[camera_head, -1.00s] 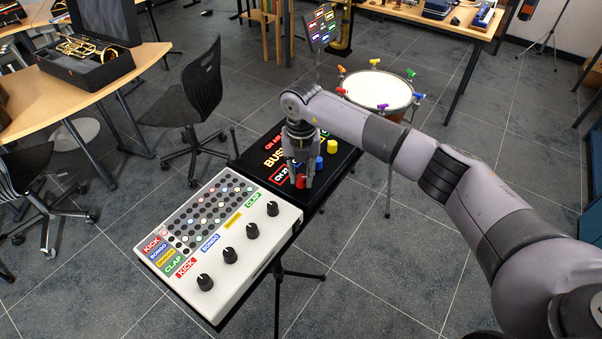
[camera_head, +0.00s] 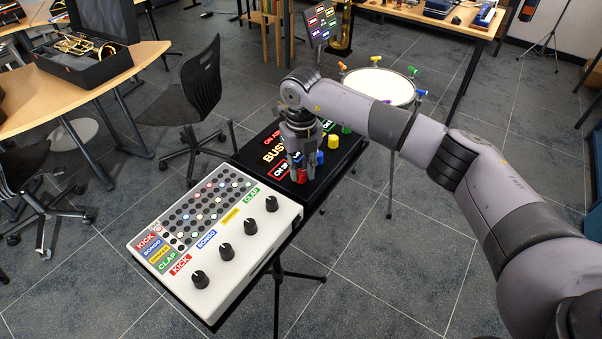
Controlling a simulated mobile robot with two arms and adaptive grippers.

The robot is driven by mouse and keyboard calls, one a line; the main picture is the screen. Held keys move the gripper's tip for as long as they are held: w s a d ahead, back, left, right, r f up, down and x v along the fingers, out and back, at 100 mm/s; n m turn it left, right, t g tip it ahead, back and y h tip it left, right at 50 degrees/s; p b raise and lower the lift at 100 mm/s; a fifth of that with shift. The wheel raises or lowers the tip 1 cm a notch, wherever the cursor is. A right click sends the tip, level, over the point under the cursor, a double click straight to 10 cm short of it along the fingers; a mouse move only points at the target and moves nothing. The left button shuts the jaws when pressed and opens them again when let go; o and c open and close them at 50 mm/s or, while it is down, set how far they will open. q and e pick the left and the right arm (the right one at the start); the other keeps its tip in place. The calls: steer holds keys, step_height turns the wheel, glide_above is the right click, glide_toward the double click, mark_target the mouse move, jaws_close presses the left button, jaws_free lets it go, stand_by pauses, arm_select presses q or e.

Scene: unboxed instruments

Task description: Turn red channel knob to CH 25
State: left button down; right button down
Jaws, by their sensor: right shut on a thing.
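The red knob (camera_head: 301,176) stands at the near end of a row of coloured knobs on a black panel (camera_head: 262,134). My right gripper (camera_head: 301,172) points down from above and is shut on the red knob, with its fingers at the knob's sides. Behind it are a blue knob (camera_head: 320,157), a yellow knob (camera_head: 333,142) and a green knob (camera_head: 346,129). A red channel label (camera_head: 283,180) lies beside the red knob, partly hidden by my gripper, so its number cannot be read. My left gripper is not in view.
A white drum machine (camera_head: 225,235) with black knobs sits right in front of the panel on the same stand. A drum (camera_head: 378,86) with coloured clamps stands behind my right arm. A black chair (camera_head: 201,85) stands to the left.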

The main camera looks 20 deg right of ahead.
mark_target(301, 172)
steer(key=shift+n+b, duration=1.35)
steer(key=shift+n, duration=0.95)
steer(key=c, duration=1.4)
jaws_free()
steer(key=shift+r, duration=0.1)
step_height(301, 172, up, 12)
steer(key=shift+s+f, duration=0.1)
steer(key=shift+f, duration=0.1)
